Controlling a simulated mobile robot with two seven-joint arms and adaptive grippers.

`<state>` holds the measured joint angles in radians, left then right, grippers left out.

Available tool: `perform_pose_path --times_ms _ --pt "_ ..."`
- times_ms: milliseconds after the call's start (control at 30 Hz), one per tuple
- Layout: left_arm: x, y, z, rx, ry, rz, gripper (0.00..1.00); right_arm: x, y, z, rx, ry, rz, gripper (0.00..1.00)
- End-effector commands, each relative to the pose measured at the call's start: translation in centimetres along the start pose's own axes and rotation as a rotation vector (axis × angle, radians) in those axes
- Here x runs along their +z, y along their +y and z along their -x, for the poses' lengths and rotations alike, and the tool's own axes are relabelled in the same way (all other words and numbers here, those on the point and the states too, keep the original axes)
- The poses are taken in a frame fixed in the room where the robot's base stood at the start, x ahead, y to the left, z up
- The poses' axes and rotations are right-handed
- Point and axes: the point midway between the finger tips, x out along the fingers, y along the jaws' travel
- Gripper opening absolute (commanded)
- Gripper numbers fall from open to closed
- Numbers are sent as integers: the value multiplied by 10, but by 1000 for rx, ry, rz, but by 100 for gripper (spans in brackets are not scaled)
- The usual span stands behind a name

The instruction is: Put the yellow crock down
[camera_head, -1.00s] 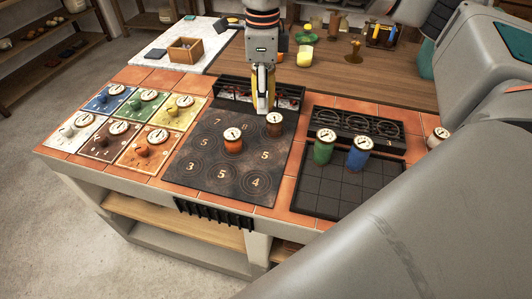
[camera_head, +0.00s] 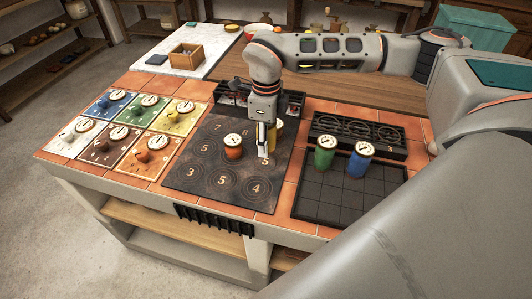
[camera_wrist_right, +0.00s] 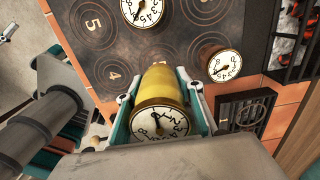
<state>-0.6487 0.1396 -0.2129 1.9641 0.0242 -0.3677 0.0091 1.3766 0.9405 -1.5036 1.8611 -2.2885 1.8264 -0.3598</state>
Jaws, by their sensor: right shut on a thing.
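My right gripper (camera_head: 267,150) is over the right side of the dark hob plate (camera_head: 203,193). It is shut on the yellow crock (camera_head: 278,131), which is mostly hidden behind the fingers in the head view. In the right wrist view the yellow crock (camera_wrist_right: 162,84), with a dial on its lid, sits between the two teal-edged fingers (camera_wrist_right: 163,102). I cannot tell whether its base touches the plate. The orange crock (camera_head: 233,150) stands on the plate to the left. A brown crock (camera_wrist_right: 222,63) shows in the wrist view beside the held one.
A green crock (camera_head: 325,153) and a blue crock (camera_head: 358,162) stand on the black grid tray (camera_head: 322,205) at the right. Coloured tiles with small crocks and dials (camera_head: 138,126) lie at the left. A black-framed ember trough (camera_head: 228,95) borders the plate's back. The plate's front is clear.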

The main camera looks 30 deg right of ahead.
Motion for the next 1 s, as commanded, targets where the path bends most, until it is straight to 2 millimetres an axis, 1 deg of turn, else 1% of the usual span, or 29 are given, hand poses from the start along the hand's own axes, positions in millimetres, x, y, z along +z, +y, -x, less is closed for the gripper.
perform_pose_path --times_ms 233,400,500,867,900,967,1000 --pt "1 0 0 0 -1 0 53 1 0 -15 0 -1 1 4" --pt "3 0 -1 0 -2 0 53 0 1 -40 2 0 1 4" --pt "4 0 -1 0 -4 0 53 1 0 -49 0 -1 1 4" --pt "6 1 -2 1 -6 0 53 1 0 -53 -1 -2 1 4" --pt "6 1 -2 1 -6 0 53 0 0 -54 0 -1 1 39" --pt "6 1 -2 1 -6 0 53 0 0 -54 -1 -1 1 53" --pt "6 1 -2 1 -6 0 53 0 0 -53 0 -1 1 53"
